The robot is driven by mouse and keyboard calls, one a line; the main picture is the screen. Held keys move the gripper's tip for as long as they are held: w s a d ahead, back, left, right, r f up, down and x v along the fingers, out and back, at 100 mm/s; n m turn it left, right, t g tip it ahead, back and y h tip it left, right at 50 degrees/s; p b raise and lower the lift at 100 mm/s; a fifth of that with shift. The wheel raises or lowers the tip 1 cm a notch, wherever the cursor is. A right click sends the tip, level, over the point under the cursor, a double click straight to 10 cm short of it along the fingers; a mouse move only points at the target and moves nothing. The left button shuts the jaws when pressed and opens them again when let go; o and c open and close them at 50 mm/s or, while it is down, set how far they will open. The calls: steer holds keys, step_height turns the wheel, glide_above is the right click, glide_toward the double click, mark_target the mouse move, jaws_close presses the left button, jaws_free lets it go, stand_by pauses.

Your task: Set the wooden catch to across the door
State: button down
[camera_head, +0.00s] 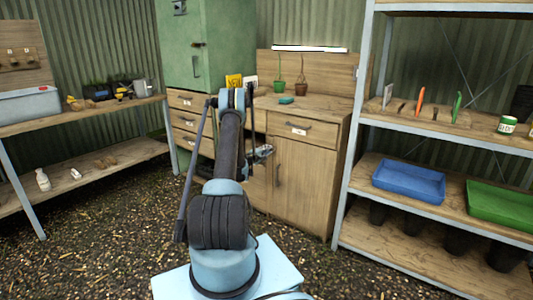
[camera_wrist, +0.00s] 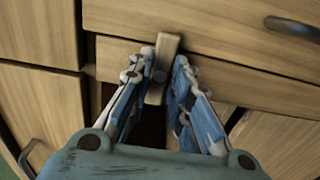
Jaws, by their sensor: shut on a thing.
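The wooden catch (camera_wrist: 168,45) is a short pale bar with a round grey pin near its middle. In the wrist view it stands nearly upright in the picture, tilted a little, against the wooden front rail of the workbench. My gripper (camera_wrist: 164,62) has a finger on each side of the catch and is shut on it. Below the catch is a dark gap, with a wooden panel (camera_wrist: 275,145) to its right; I cannot tell how far the door is open. In the head view my arm hides the catch, and part of my gripper (camera_head: 262,152) shows beside it.
A drawer with a dark handle (camera_wrist: 292,28) is above right of the catch in the wrist view. In the head view, a shelf rack (camera_head: 345,190) stands close on the right. A green cabinet (camera_head: 210,50) stands behind. The gravel floor at left is clear.

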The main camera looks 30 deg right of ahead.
steer(key=shift+f, duration=0.1)
steer(key=c, duration=1.5)
jaws_free()
steer(key=shift+a, duration=0.15)
steer(key=v, duration=0.7)
steer(key=shift+a, duration=0.1)
